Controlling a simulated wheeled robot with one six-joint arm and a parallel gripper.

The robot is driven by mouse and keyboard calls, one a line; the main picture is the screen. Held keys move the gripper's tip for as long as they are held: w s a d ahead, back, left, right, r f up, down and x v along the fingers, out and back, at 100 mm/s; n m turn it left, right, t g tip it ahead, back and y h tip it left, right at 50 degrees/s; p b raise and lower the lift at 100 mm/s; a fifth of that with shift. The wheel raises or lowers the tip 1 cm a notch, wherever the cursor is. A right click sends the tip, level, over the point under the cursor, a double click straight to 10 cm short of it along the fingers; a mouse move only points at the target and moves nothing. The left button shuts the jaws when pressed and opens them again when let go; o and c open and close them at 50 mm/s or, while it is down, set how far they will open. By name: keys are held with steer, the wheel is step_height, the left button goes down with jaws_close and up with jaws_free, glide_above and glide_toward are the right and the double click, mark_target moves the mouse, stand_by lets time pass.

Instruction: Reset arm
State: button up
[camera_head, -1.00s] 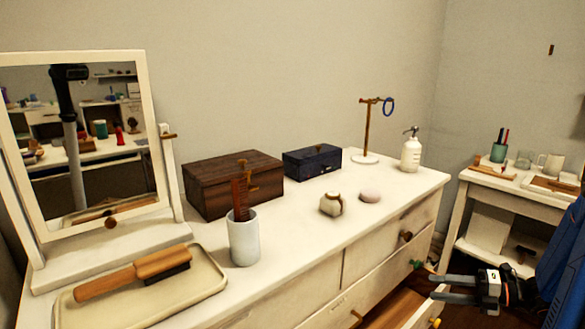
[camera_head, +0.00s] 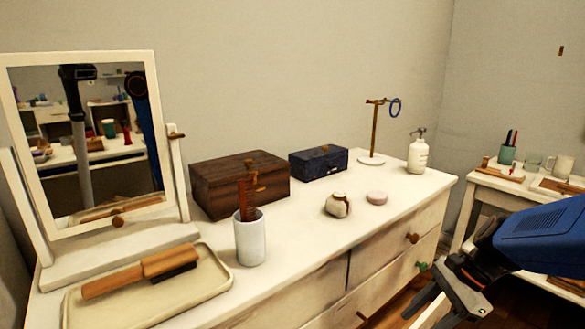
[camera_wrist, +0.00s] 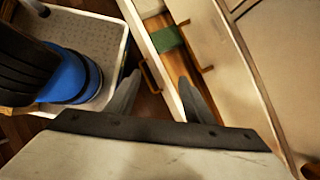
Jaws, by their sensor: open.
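My gripper (camera_head: 424,306) is at the lower right of the head view, in front of the white dresser (camera_head: 310,292). It points down and to the left with its fingers spread, and nothing shows between them. The blue arm behind it reaches in from the right edge. In the wrist view my gripper (camera_wrist: 160,98) also shows open and empty. Its fingers are above an open drawer (camera_wrist: 158,8) that holds a green item (camera_wrist: 168,38).
The dresser top carries a mirror (camera_head: 85,140), a brush (camera_head: 140,272) on a tray, a white cup (camera_head: 249,240), a wooden box (camera_head: 215,190), a dark blue box (camera_head: 318,162), a ring stand (camera_head: 373,135) and a white bottle (camera_head: 417,155). A side table (camera_head: 490,183) stands at the right.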

steer(key=s+r+n+t+h, duration=0.4)
steer(key=s+r+n+h, duration=0.2)
steer(key=n, duration=1.1)
steer(key=s, duration=0.2)
steer(key=shift+s+d+t, duration=0.3)
steer(key=shift+d, duration=0.1)
